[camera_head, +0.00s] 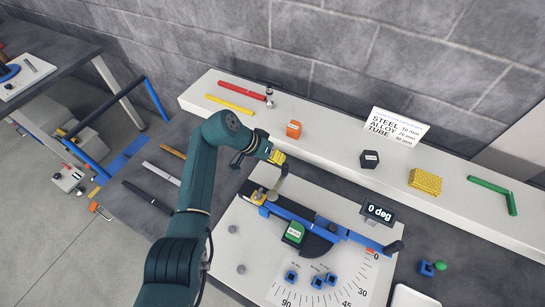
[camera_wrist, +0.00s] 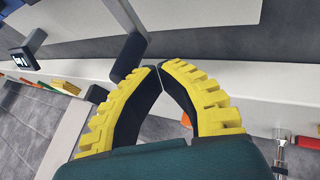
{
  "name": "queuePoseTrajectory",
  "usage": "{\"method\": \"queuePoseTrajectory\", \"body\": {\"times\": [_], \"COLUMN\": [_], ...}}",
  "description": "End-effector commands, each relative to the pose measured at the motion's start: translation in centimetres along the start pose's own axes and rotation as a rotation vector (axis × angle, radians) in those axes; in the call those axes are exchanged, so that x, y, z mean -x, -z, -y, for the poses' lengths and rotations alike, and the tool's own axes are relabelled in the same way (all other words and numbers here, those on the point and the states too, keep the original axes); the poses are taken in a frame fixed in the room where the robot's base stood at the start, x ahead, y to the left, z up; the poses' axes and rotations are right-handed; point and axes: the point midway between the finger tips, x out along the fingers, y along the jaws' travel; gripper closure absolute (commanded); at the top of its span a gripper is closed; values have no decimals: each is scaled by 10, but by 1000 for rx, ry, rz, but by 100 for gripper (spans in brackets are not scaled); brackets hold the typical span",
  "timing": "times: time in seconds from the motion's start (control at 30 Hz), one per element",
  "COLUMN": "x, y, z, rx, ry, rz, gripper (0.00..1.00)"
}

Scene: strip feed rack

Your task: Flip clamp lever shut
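My gripper (camera_head: 277,157), with yellow ridged fingers, is above the left end of the blue angle fixture (camera_head: 300,215). In the wrist view its fingertips (camera_wrist: 160,68) meet almost completely, with nothing visible between them. A grey lever (camera_head: 283,178), apparently the clamp lever, stands raised beside the yellow-and-dark clamp block (camera_head: 258,195), close below my gripper. In the wrist view a pale bar with a dark grip (camera_wrist: 130,57), likely this lever, is just beyond the fingertips. I cannot tell whether they touch. A green-topped block (camera_head: 294,232) sits beside the rail.
The "0 deg" display (camera_head: 379,212) stands at the fixture's right. A white shelf (camera_head: 330,145) behind carries an orange block (camera_head: 293,129), a dark block (camera_head: 369,159), a yellow block (camera_head: 425,181) and coloured strips.

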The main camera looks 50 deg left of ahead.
Motion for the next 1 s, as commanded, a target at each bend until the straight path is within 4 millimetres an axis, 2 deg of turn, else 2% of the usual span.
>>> {"method": "queuePoseTrajectory", "body": {"times": [0.63, 0.77, 0.87, 0.93, 1.0], "x": [-3, -3, -1, 6, 35], "y": [0, 2, 6, 10, 17], "z": [-3, 9, 26, 35, 32], "rx": [-1, -4, -7, -11, -10], "ry": [-4, -3, -2, -2, -1], "rz": [1, 0, 2, 2, 1], "gripper": [100, 100, 100, 100, 100]}}
